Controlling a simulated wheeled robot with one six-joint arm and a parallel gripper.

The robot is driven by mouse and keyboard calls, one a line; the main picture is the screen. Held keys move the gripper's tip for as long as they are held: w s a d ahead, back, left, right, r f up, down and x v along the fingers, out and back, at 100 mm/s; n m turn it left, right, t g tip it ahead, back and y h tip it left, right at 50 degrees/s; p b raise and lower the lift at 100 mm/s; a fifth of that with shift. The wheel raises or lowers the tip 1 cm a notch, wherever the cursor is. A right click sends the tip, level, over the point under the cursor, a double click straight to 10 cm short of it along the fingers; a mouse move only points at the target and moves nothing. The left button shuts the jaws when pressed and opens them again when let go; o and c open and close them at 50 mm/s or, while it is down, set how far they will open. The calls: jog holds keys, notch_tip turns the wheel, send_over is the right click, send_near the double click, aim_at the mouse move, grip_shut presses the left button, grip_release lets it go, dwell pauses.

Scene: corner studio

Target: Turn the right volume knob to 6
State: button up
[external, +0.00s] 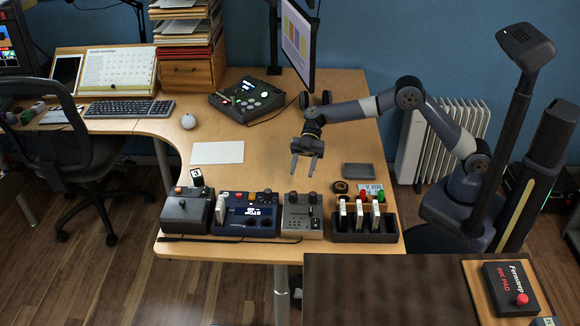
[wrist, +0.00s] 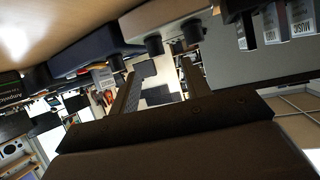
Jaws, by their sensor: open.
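I cannot read any numbers by the knobs. My gripper (external: 303,169) hangs open and empty above the desk, behind and above this box, fingers pointing down and apart from the knobs. In the wrist view my gripper (wrist: 169,68) shows two spread fingers with nothing between them.
A dark blue device (external: 250,222) and a grey joystick box (external: 185,216) stand to the left. A black rack (external: 365,237) with upright cards is to the right. A black console (external: 246,97), white sheet (external: 217,153) and grey tray (external: 358,171) lie farther back.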

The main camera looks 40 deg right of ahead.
aim_at(293, 194)
jog(key=shift+m+y, duration=0.3)
jog(key=shift+y, duration=0.1)
jog(key=x, duration=1)
jog(key=shift+w+a, duration=0.15)
jog(key=shift+a, duration=0.05)
jog(key=shift+c, duration=0.6)
jog(key=c, duration=0.8)
jog(key=shift+f, duration=0.15)
jog(key=shift+c, duration=0.2)
